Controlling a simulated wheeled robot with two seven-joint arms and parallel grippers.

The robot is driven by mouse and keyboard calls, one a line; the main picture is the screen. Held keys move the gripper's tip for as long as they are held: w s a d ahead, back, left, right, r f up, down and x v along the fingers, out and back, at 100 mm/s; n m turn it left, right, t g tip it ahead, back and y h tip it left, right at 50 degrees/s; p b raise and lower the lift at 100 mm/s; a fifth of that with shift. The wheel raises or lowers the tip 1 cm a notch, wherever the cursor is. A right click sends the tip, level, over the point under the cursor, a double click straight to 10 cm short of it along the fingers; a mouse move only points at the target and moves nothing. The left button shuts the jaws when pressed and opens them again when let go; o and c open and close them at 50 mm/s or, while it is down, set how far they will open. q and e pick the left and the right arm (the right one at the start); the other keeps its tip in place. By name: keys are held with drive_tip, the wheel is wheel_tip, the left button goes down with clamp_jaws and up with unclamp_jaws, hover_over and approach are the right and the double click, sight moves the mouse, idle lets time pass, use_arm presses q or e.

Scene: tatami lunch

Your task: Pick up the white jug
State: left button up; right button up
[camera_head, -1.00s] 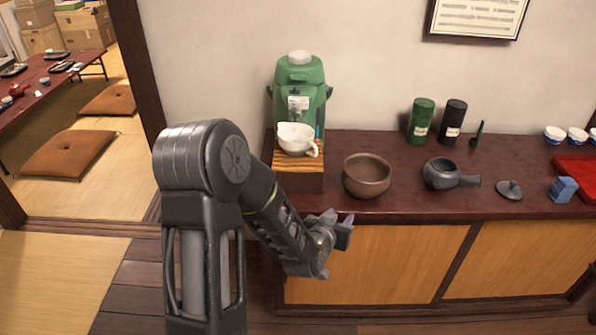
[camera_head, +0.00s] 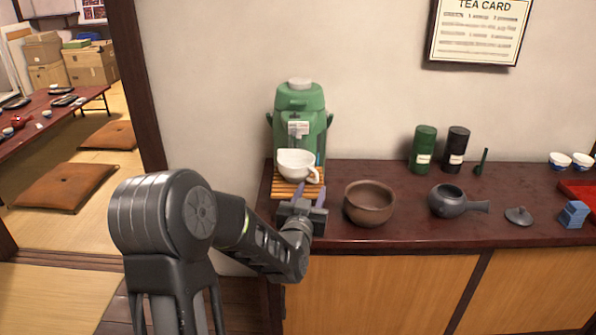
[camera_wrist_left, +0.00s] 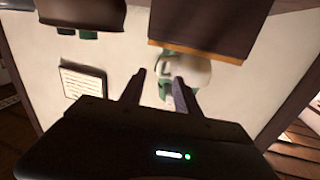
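The white jug (camera_head: 294,163) stands on the slatted wooden stand (camera_head: 284,187), in front of the green dispenser (camera_head: 300,110). Its handle is at the right side. My left gripper (camera_head: 309,192) is at the front of the stand, just below and in front of the jug in the head view, with its two fingers apart and nothing between them. In the left wrist view, which is upside down, the jug (camera_wrist_left: 198,72) shows beyond the open fingers, partly hidden by one finger. My right gripper is not in view.
A brown bowl (camera_head: 369,204) stands on the dark red counter (camera_head: 400,226) close to the right of my gripper. A dark side-handled teapot (camera_head: 450,202), a small lid (camera_head: 518,216) and green and black canisters (camera_head: 424,150) are farther right.

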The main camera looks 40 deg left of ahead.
sight(316, 178)
use_arm(q)
drive_tip(key=x, duration=0.5)
drive_tip(key=shift+w+a, duration=0.1)
idle(0.3)
drive_tip(key=shift+c, duration=0.2)
clamp_jaws()
idle(0.4)
drive_tip(key=shift+r, duration=0.1)
idle(0.9)
